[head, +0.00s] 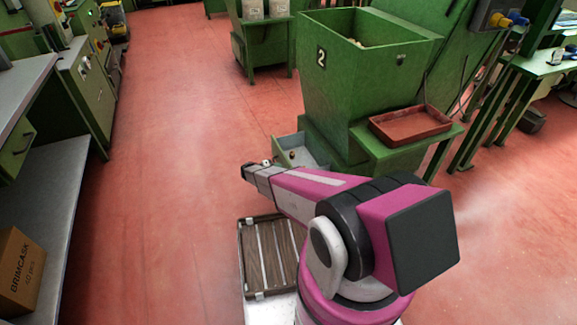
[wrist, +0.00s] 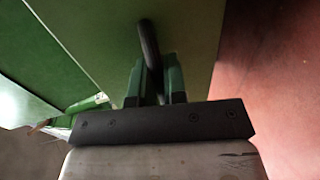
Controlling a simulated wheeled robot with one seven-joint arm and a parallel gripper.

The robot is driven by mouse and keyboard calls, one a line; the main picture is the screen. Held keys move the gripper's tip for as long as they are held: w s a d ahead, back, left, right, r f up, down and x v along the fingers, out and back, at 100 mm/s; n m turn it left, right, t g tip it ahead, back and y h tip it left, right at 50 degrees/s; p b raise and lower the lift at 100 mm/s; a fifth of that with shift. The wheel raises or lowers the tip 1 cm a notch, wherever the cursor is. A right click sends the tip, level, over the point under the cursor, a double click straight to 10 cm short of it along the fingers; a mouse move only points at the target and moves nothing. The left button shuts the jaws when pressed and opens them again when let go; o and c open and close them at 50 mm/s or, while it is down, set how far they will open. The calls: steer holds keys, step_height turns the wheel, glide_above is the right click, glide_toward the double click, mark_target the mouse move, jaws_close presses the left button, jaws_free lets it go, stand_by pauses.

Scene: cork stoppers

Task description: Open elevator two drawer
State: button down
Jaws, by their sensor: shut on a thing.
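The green elevator two (head: 345,75), a hopper marked with a white 2, stands right of centre in the head view. Its drawer (head: 313,148) is partly out at the base on the left, with its grey inside showing and a small brownish thing in it. My gripper (head: 257,172) is low, in front of the drawer. In the wrist view my gripper (wrist: 154,80) has its green fingers closed around the dark bar handle (wrist: 149,42). The handle stands on the green drawer front (wrist: 195,40). My arm hides part of the drawer in the head view.
A red-brown tray (head: 410,125) sits on a green stand right of the hopper. A slatted crate (head: 246,265) is close by, below my arm. Grey benches and a BRIMCASK box (head: 18,270) line the left. Red floor (head: 165,170) is clear between.

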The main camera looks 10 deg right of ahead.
steer(key=shift+f+v, duration=0.2)
steer(key=shift+v, duration=0.75)
steer(key=shift+f+v, duration=0.15)
steer(key=shift+v, duration=0.75)
steer(key=c, duration=1.2)
jaws_free()
steer(key=shift+a, duration=0.15)
steer(key=v, duration=1)
steer(key=shift+s+a+r, duration=0.1)
steer(key=shift+a, duration=0.2)
